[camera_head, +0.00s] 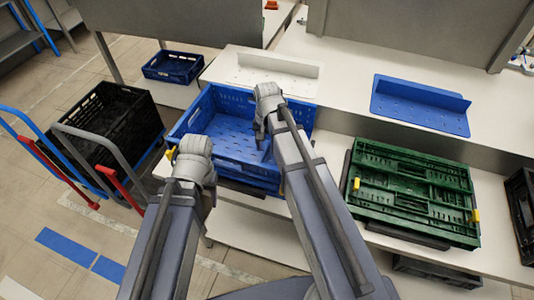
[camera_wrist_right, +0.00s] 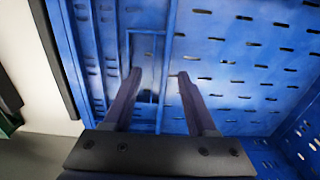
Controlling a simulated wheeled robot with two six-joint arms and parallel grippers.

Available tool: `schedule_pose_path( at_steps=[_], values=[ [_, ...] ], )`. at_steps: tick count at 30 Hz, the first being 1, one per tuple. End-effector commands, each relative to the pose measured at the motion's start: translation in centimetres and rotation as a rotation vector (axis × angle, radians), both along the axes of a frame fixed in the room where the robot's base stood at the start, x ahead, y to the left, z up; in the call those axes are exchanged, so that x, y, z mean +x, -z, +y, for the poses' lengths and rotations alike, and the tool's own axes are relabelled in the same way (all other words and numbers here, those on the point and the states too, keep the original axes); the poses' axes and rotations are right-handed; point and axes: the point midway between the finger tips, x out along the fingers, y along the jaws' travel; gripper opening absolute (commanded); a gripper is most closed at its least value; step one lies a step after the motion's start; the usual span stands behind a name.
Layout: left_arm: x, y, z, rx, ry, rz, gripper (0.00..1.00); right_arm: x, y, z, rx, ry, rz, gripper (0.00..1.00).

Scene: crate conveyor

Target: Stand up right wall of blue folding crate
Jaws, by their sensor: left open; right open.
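The blue folding crate (camera_head: 182,124) sits on the white bench in the head view, its back and left walls standing. My right gripper (camera_head: 267,146) points down over the crate's right part. In the right wrist view its two fingers (camera_wrist_right: 158,76) are apart, with nothing between them. Blue crate panels (camera_wrist_right: 235,62) lie beyond them: a slotted surface on the right, and a ribbed part with a rectangular opening in front of the fingers. Contact cannot be told. My left gripper (camera_head: 192,160) is at the crate's front left corner; its fingertips are mostly hidden. My right arm hides part of the crate's right side.
A folded green crate (camera_head: 412,192) lies to the right, with a blue slotted panel (camera_head: 420,103) behind it. A white panel (camera_head: 265,72) stands behind the blue crate. A black crate (camera_head: 110,125) on a cart is at left; a small blue crate (camera_head: 173,66) is farther back.

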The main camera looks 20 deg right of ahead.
Motion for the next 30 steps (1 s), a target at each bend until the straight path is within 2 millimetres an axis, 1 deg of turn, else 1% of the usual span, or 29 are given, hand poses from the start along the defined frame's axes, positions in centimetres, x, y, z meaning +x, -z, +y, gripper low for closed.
schedule_pose_path(
  at_steps=[1,2,11,14,27,30],
  values=[
    [0.00,0.74,0.00,0.000,0.000,0.000,0.57,0.00,0.74,0.00,0.000,0.000,0.000,0.57],
    [0.00,0.85,0.00,0.000,0.000,0.000,0.57,0.00,0.84,0.00,0.000,0.000,0.000,0.57],
    [0.00,0.82,0.00,0.000,0.000,0.000,0.57,0.00,0.82,0.00,0.000,0.000,0.000,0.57],
    [0.00,0.82,0.00,0.000,0.000,0.000,0.57,0.00,0.82,0.00,0.000,0.000,0.000,0.48],
    [0.00,0.83,0.00,0.000,0.000,0.000,0.57,0.00,0.82,0.00,0.000,0.000,0.000,0.00],
    [0.00,0.83,0.00,0.000,0.000,0.000,0.57,0.00,0.82,0.00,0.000,0.000,0.000,0.00]
  ],
)
